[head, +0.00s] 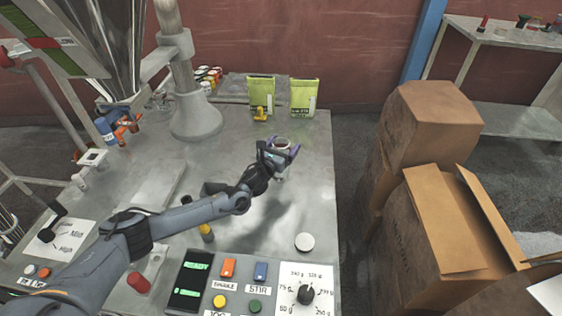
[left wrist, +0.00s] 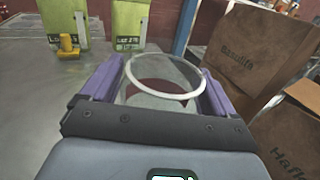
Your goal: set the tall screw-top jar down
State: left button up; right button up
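The tall screw-top jar (left wrist: 160,100) is clear glass with a pale round rim and shows no lid on it. It sits between the purple fingers of my left gripper (left wrist: 157,88) in the left wrist view, and the fingers press on both sides. In the head view the jar's rim (head: 281,144) shows at the end of my left arm, over the right part of the metal table (head: 310,190). The gripper (head: 280,152) hides most of the jar, and I cannot tell whether its base touches the table. My right gripper is not in view.
A white round disc (head: 304,242) lies on the table near the control panel (head: 260,285). Two green pouches (head: 261,92) (head: 304,97) and a yellow object (head: 260,114) stand at the back. Cardboard boxes (head: 425,120) stand beyond the right edge. The table around the jar is clear.

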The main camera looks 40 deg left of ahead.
aim_at(283, 136)
pick_arm(q)
jog(key=c, duration=1.3)
notch_tip(283, 136, up, 5)
jog(key=p, duration=0.3)
jog(key=d+r+p, duration=0.4)
jog(key=d+r, duration=0.2)
jog(key=d, duration=0.5)
jog(key=s+d+f+h+p, duration=0.1)
jog(key=s+d+f+p, duration=0.45)
jog(key=s+p, duration=0.25)
jog(key=s+d+r+m+h+p, duration=0.25)
jog(key=s+d+p, duration=0.3)
jog(key=s, duration=0.45)
jog(key=shift+n, duration=0.25)
jog(key=s+r+p, duration=0.3)
jog(key=r+p, duration=0.9)
jog(key=r, duration=0.1)
jog(key=s+d+r+p, duration=0.1)
jog(key=s+r+p, duration=0.2)
jog(key=r+p, duration=0.9)
jog(key=s+r+p, duration=0.3)
jog(key=r+p, duration=1)
jog(key=r, duration=0.2)
jog(key=shift+d, duration=0.3)
